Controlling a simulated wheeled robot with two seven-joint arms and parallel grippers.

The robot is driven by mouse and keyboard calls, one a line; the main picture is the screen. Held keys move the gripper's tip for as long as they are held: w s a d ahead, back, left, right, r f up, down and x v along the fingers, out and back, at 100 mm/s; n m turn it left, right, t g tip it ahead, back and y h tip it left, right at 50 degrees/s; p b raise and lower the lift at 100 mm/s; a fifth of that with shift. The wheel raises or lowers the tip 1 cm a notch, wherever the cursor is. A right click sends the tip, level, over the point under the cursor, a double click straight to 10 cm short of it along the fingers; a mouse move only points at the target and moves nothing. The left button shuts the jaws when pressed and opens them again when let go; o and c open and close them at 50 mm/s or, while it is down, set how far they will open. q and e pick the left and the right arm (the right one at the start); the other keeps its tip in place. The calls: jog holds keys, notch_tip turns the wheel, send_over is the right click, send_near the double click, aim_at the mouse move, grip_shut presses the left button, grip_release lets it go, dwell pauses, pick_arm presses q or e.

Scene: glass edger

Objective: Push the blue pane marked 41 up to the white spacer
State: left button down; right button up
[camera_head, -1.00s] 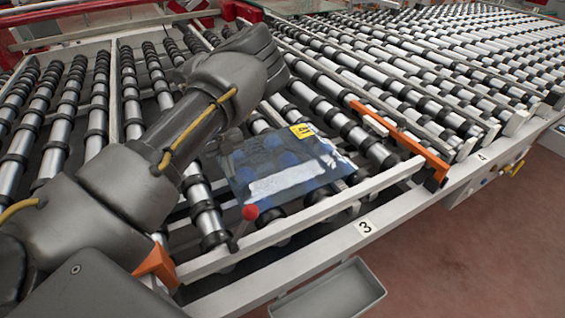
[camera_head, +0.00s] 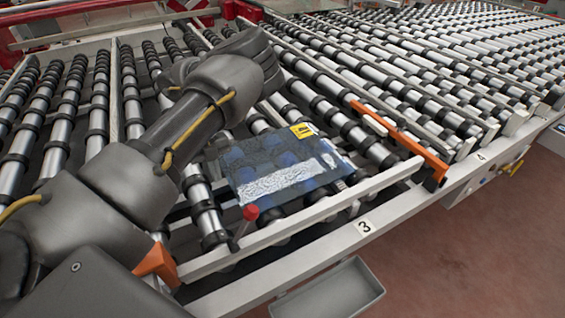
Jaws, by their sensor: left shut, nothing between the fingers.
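The blue pane (camera_head: 290,163) is a see-through sheet with a pale frosted band and a yellow label (camera_head: 302,131) at its far edge; the number is too small to read surely. It lies flat on rollers in the middle of the head view. My left arm reaches over the rollers from the left. My left gripper (camera_head: 224,142) is small and mostly hidden beneath the wrist, close to the pane's far left corner; I cannot tell whether it touches. It is shut and empty. I cannot surely pick out the white spacer. My right gripper is not in view.
A red ball knob (camera_head: 250,212) stands at the pane's near left corner. An orange bar (camera_head: 400,140) lies across the rollers to the right. A white rail (camera_head: 320,210) runs along the near edge, with a grey tray (camera_head: 330,290) below. Rollers fill the back.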

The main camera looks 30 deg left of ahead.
pick_arm(q)
jog(key=shift+f, duration=0.15)
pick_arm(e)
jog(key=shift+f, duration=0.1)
pick_arm(q)
jog(key=shift+f+b, duration=0.65)
jog(key=shift+f, duration=0.05)
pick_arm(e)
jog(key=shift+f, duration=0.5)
pick_arm(q)
jog(key=shift+w+d, duration=0.1)
